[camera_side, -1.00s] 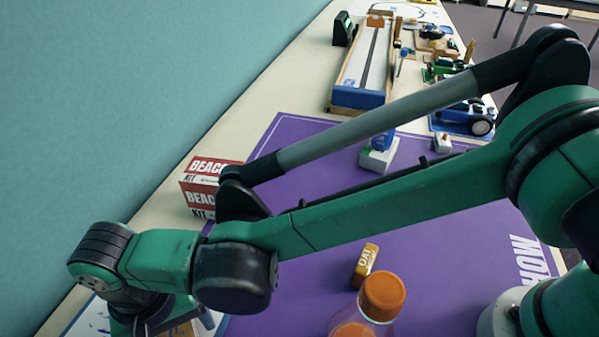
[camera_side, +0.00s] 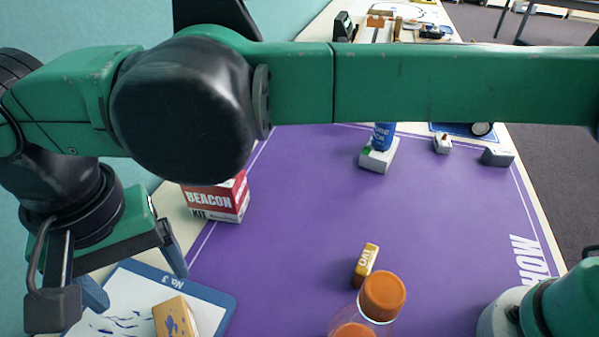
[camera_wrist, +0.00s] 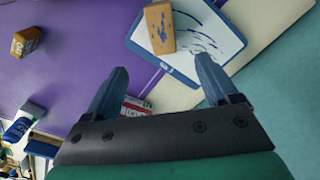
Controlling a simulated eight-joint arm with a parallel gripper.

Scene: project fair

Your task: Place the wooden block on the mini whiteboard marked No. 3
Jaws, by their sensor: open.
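The wooden block (camera_side: 172,320), tan with blue marks, lies on the mini whiteboard (camera_side: 206,293) at the bottom left of the side view. The board has a blue rim and the label "No 3". The side picture's lower edge cuts off part of both. In the wrist view the block (camera_wrist: 159,30) lies on the left part of the board (camera_wrist: 208,32), whose surface carries dark blue strokes. My gripper (camera_side: 132,275) is open and empty, above the board and apart from the block. In the wrist view its fingertips (camera_wrist: 162,68) are wide apart with nothing between them.
A red and white BEACON KIT box (camera_side: 217,198) stands behind the board. A small OAT box (camera_side: 365,264) and an orange-capped container (camera_side: 382,297) stand to the right. A blue can on a pale base (camera_side: 378,157) stands farther back. The middle of the purple mat (camera_side: 300,220) is clear.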

